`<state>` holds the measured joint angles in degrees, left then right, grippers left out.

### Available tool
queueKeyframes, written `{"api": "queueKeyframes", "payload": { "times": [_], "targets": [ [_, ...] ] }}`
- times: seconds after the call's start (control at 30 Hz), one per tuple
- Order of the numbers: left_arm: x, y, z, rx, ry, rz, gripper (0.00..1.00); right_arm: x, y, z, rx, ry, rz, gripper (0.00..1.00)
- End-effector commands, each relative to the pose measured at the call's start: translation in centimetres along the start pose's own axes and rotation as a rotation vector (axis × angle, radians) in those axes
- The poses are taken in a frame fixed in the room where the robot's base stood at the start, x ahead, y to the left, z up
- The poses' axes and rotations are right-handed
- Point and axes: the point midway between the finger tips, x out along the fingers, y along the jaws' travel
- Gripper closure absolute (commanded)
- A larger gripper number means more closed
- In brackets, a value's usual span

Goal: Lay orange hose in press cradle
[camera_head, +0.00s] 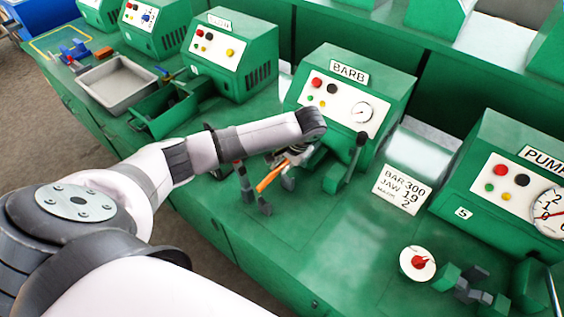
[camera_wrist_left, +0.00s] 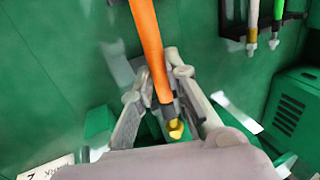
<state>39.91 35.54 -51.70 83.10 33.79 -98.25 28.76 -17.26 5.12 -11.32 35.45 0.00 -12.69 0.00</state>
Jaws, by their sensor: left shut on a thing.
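My left gripper (camera_head: 292,154) is over the green bench in front of the press marked BARB (camera_head: 352,95). In the left wrist view its two grey fingers (camera_wrist_left: 163,95) are closed around the orange hose (camera_wrist_left: 149,45). The hose ends in a dark collar and a brass tip (camera_wrist_left: 176,128) just past the fingers. My right gripper is out of view.
A card (camera_head: 402,190) reads BAR 300, JAW 19. The pump unit (camera_head: 490,170) and a red knob on a white disc (camera_head: 417,263) are at the right. A grey tray (camera_head: 117,84) is at the left. A rack (camera_wrist_left: 245,32) holds other hoses.

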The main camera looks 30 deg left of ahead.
Motion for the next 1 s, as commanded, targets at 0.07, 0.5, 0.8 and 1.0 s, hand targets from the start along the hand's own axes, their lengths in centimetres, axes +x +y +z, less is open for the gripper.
{"api": "queueKeyframes", "payload": {
  "times": [0.07, 0.5, 0.8, 1.0],
  "targets": [
    [1.1, 0.3, 0.0, -0.001, 0.0, -0.001, 1.0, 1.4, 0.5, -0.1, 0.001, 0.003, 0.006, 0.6],
    [5.2, 1.9, 0.0, 0.0, 0.001, -0.001, 1.0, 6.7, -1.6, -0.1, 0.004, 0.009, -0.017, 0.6],
    [7.7, 2.8, 0.1, -0.002, -0.002, 0.0, 1.0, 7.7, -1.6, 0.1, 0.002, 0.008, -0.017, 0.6],
    [8.8, 3.2, 0.0, -0.001, -0.001, 0.001, 1.0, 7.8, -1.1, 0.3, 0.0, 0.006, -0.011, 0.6]
  ]
}}
